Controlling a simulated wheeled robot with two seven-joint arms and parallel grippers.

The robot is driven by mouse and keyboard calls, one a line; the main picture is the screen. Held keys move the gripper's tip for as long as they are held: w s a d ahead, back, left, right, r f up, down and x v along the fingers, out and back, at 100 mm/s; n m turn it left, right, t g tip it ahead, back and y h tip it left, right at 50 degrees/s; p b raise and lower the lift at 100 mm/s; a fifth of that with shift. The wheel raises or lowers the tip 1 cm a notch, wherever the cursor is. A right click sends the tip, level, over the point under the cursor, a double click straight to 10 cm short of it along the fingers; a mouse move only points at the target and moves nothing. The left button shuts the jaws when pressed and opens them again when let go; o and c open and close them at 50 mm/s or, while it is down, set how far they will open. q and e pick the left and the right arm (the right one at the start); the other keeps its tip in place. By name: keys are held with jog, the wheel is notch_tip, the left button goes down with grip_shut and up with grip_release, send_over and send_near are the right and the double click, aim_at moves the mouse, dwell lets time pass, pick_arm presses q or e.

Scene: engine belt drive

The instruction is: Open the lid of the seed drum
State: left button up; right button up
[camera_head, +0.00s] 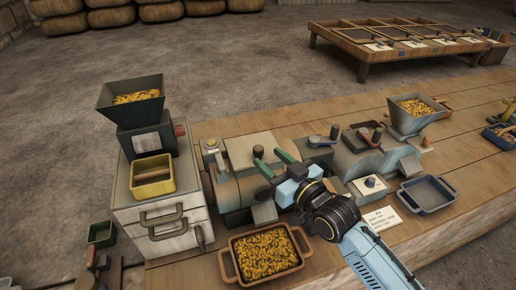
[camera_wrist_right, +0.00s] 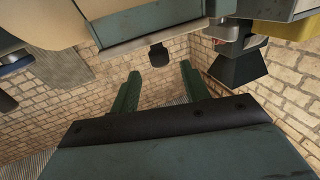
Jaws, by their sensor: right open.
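The seed drum seems to be the teal and beige machine (camera_head: 232,190) in the middle of the bench. Its beige lid (camera_head: 240,146) lies flat on top, with a dark knob (camera_head: 258,152) at the front. My right gripper (camera_head: 270,159) is open, its green fingers just right of and in front of the knob. In the right wrist view, a dark handle or knob (camera_wrist_right: 158,54) shows beyond and between the open fingertips (camera_wrist_right: 159,70), apart from both. A beige and green body (camera_wrist_right: 140,25) fills the top there. My left gripper is not in view.
A hopper of yellow seed (camera_head: 130,99) stands left, with a yellow bin (camera_head: 152,176) on a drawer cabinet (camera_head: 165,220). A seed-filled tray (camera_head: 232,268) sits in front. A second hopper (camera_head: 408,115) and blue tray (camera_head: 427,196) are to the right.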

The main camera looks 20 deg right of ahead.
aim_at(262, 152)
jog(key=x, duration=0.5)
jog(key=shift+w+a, duration=0.15)
jog(key=shift+w, duration=0.2)
jog(key=shift+c, duration=0.4)
grip_shut()
